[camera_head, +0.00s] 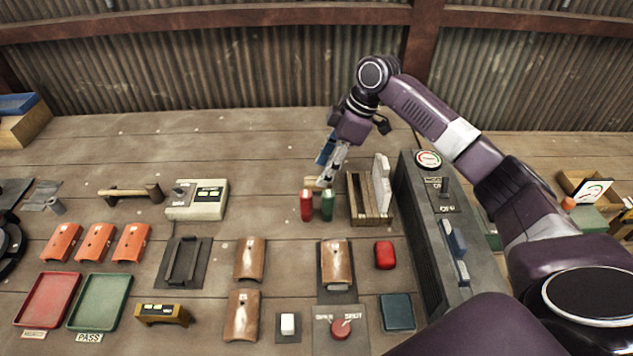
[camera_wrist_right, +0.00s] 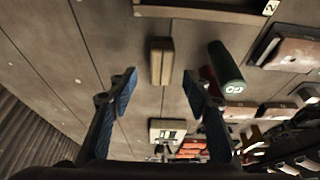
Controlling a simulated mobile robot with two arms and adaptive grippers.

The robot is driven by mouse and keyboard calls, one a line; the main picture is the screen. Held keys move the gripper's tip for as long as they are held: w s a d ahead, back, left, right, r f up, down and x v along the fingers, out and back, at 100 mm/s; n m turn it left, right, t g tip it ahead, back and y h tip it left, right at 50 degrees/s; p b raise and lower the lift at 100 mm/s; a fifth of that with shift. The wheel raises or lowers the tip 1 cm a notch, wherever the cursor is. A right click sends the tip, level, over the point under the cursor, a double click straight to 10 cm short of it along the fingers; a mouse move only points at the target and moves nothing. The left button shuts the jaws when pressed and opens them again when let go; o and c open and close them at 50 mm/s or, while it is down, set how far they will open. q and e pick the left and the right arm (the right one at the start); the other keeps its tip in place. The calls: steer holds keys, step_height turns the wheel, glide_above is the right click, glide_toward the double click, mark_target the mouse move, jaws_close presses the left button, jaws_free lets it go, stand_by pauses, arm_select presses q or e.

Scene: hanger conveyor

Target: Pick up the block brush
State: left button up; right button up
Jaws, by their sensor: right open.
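The block brush, as far as I can tell, is the small tan wooden block (camera_wrist_right: 161,62) in the right wrist view. It lies on the wooden table ahead of my right gripper (camera_wrist_right: 160,92), roughly in line with the gap between its blue fingers. The fingers are open and empty, apart from the block. In the head view my right gripper (camera_head: 328,166) points down over the table, just behind the red and green cylinders. There the block (camera_head: 311,182) is partly hidden by the cylinders and gripper. My left gripper is not in view.
A green cylinder (camera_wrist_right: 227,68) stands close to the right finger; a red cylinder (camera_head: 307,205) is beside it. A slatted wooden rack (camera_head: 370,208) and a grey machine (camera_head: 425,240) are to the right. A control box (camera_head: 197,200) is left; the table behind is clear.

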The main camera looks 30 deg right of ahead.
steer(key=p+x, duration=0.1)
steer(key=x, duration=0.3)
steer(key=shift+s+f, duration=0.1)
steer(key=shift+f, duration=0.5)
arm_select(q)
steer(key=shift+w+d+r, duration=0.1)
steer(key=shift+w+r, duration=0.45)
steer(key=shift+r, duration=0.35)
arm_select(e)
jaws_close()
